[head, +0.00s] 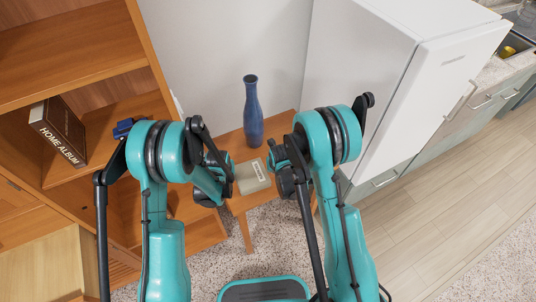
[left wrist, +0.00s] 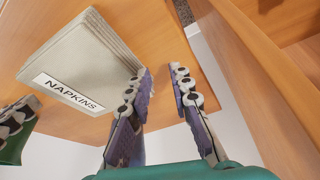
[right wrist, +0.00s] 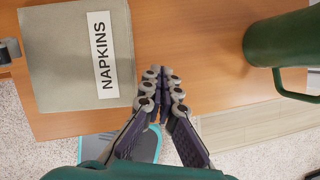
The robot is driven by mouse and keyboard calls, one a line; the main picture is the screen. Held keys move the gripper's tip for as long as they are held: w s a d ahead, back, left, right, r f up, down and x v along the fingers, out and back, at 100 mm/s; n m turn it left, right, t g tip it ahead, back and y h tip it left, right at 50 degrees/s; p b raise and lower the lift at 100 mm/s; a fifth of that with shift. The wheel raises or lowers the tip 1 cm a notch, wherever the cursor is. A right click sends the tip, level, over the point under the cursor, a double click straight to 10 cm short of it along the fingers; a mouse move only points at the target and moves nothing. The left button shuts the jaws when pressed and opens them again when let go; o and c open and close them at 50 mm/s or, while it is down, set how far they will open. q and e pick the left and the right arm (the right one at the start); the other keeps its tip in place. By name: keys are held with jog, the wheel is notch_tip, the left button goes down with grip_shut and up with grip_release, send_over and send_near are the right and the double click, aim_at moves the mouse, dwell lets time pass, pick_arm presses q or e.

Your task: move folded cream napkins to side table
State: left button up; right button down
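The folded cream napkins (head: 253,177) lie as a flat labelled stack near the front edge of a small wooden table (head: 232,140). The stack also shows in the left wrist view (left wrist: 85,62) and in the right wrist view (right wrist: 78,55). My left gripper (left wrist: 165,82) is partly open and empty, with one finger close beside the stack's edge; I cannot tell whether they touch. My right gripper (right wrist: 162,78) is shut with nothing visible between its fingertips, just beside the label side of the stack. In the head view my arms hide parts of the table.
A tall blue vase (head: 252,112) stands behind the napkins. A dark green mug (right wrist: 280,42) stands on the table in the right wrist view. A wooden shelf unit with a home album (head: 60,132) is at left. A white fridge (head: 415,90) is at right, with open floor in front.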

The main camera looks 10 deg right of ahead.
jog(key=c, duration=1.8)
grip_release()
jog(key=shift+c, duration=0.2)
jog(key=shift+r, duration=0.1)
pick_arm(q)
jog(key=v, duration=1.2)
pick_arm(e)
jog(key=v, duration=1.1)
jog(key=shift+s+r, duration=0.25)
jog(key=shift+r, duration=0.1)
